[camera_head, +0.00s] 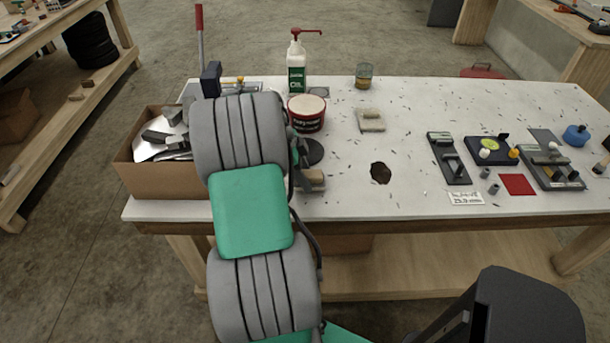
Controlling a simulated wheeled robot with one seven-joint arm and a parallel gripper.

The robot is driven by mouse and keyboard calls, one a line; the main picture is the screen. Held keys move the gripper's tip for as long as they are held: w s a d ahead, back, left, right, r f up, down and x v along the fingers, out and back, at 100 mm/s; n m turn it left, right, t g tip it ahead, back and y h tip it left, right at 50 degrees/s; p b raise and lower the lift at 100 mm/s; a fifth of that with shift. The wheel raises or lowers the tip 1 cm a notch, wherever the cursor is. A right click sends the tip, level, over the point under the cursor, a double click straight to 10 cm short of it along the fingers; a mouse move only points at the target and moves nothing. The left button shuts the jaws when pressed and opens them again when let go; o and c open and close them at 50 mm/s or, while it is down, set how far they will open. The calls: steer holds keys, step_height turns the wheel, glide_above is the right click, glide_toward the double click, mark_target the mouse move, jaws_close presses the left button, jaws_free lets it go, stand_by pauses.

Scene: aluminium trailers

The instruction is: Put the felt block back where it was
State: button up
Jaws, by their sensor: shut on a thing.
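My arm stands in front of the bench's left part and hides much of my gripper (300,168). Only dark parts of the gripper show at the arm's right edge. It is shut on a small tan block with a greyish lower part, which I take for the felt block (314,178). The block shows just right of the arm, low over or at the near side of the bench top; I cannot tell whether it touches the top. Its left end is hidden.
The white bench top (345,195) has a dark brown patch (380,173) right of the block. Behind are a black disc (312,151), a red tub (307,113), a pump bottle (297,65), a beige pad (370,120) and a jar (363,76). A cardboard box (160,181) stands left; gauges (448,158) lie right.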

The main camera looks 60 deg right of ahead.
steer(key=shift+f, duration=0.5)
steer(key=o, duration=1.2)
steer(key=shift+r, duration=0.15)
steer(key=v, duration=1.2)
